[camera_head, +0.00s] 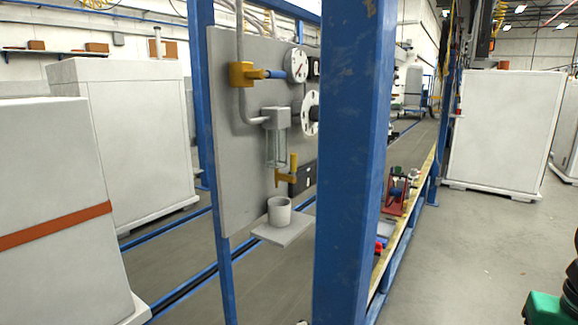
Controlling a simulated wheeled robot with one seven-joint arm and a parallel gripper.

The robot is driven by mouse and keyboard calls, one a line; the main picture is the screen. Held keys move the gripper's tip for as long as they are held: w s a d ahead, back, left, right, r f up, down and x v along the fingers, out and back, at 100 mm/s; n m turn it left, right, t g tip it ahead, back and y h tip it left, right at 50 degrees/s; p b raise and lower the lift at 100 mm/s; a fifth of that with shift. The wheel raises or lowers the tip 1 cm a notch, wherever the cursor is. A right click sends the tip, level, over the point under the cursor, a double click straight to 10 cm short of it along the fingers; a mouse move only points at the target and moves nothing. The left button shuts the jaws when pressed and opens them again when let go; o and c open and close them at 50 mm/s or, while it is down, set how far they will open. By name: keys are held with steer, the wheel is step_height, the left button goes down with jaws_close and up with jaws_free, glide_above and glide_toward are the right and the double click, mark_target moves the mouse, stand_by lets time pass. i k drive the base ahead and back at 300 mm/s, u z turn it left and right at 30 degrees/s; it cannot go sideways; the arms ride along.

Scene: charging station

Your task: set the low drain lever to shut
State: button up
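The low drain lever (287,174) is a small yellow fitting under a clear glass bowl (276,149) on a grey panel (228,160). Its yellow handle appears to stand upright, to the right of a short downward spout; its exact setting is too small to tell. A pale cup (279,211) stands on a small shelf (283,231) below it.
A thick blue post (346,160) stands in front of the panel's right part and hides some of it. White crates stand at left (48,190) and right (502,130). A bench (412,190) with a red device runs behind the post. Grey floor at lower right is mostly clear.

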mark_target(293, 163)
steer(key=u, duration=1.35)
steer(key=k, duration=0.45)
steer(key=z, duration=1.25)
steer(key=i, duration=1)
steer(key=u, duration=0.05)
